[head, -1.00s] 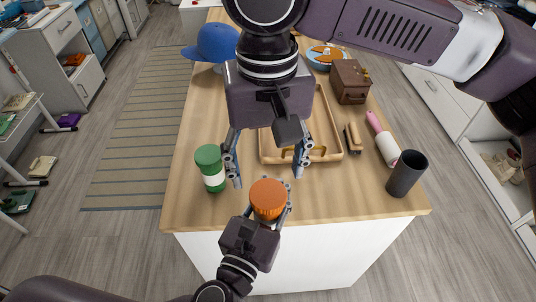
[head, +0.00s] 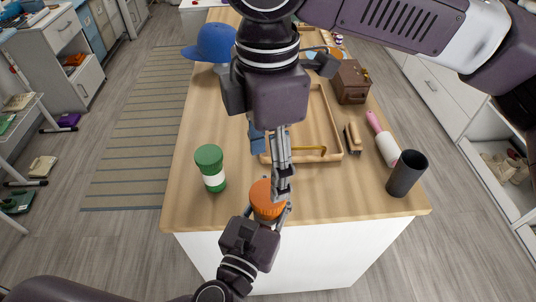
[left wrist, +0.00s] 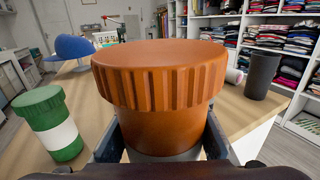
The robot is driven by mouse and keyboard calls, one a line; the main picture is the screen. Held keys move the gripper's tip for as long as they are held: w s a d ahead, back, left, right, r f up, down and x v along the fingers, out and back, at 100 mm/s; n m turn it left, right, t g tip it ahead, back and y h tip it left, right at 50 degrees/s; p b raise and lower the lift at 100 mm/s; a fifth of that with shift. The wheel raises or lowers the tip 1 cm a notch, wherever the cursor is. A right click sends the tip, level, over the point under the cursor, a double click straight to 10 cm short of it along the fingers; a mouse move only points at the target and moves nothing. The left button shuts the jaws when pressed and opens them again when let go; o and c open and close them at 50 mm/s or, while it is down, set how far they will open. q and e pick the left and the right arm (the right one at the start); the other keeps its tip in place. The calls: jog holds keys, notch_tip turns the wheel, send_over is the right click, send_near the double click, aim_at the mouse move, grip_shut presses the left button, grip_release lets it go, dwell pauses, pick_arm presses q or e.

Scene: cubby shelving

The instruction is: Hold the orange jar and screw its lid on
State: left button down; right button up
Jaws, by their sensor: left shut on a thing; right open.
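The orange jar (left wrist: 160,130) is upright between the fingers of my left gripper (head: 270,220), which is shut on its body by the counter's front edge. The ribbed orange lid (head: 262,196) sits on top of the jar; it also shows in the left wrist view (left wrist: 160,72). I cannot tell how tight it is. My right gripper (head: 283,192) is open and points down, seen nearly edge-on, with its fingers overlapping the lid's right part in the head view. Whether they touch it is unclear. No right fingers show in the left wrist view.
A green jar with a white band (head: 210,168) stands close on the left. A wooden tray (head: 335,157) lies behind. A dark cup (head: 406,174), a pink-handled lint roller (head: 383,140) and a brush (head: 353,138) are on the right. A blue cap (head: 212,43) is farther back.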

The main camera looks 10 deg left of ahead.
aim_at(268, 193)
jog(key=n, duration=0.5)
jog(key=shift+r, duration=0.2)
jog(key=n, duration=0.5)
jog(key=shift+r, duration=0.1)
jog(key=n, duration=0.5)
jog(key=shift+r, duration=0.15)
jog(key=n, duration=0.4)
jog(key=shift+r, duration=0.15)
jog(key=shift+f, duration=4.05)
jog(key=shift+c, duration=0.5)
